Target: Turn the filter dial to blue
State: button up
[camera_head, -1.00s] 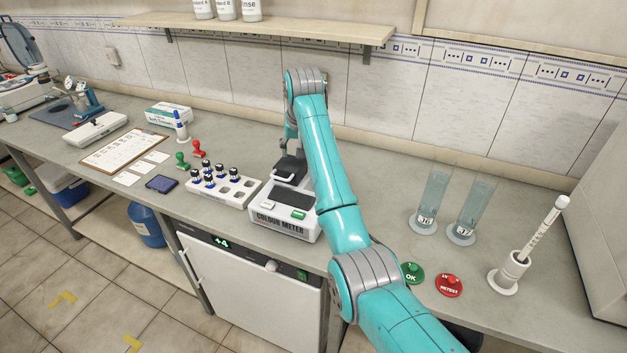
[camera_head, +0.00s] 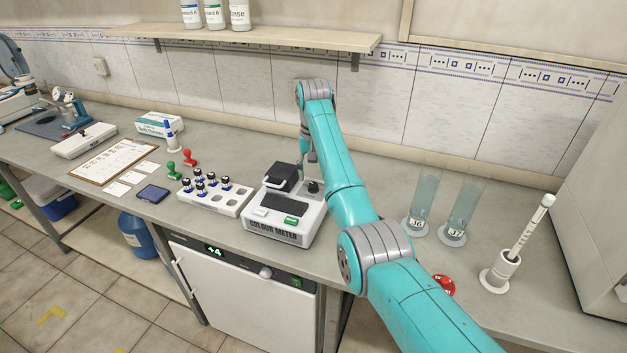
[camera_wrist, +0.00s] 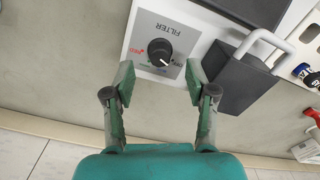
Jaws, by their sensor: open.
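The white colour meter (camera_head: 284,233) stands on the bench at the middle of the head view. Its black filter dial (camera_wrist: 160,52) sits on a grey plate marked FILTER in the wrist view, upside down there. Red lettering shows left of the dial; the other labels are partly hidden or too small to read. A white pointer mark shows at the knob's lower edge. My gripper (camera_wrist: 158,80) is open, its two green fingertips on either side of and just short of the dial. In the head view the dial (camera_head: 314,187) shows at the meter's back right, beside my arm.
The meter's dark hinged lid (camera_wrist: 243,83) stands close to my right fingertip in the wrist view. A white vial rack (camera_head: 215,198) is left of the meter. Two glass cylinders (camera_head: 424,205) stand right of my arm. A red button (camera_head: 444,284) is at the front right.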

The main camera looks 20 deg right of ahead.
aim_at(314, 184)
jog(key=shift+f, duration=1.75)
grip_shut()
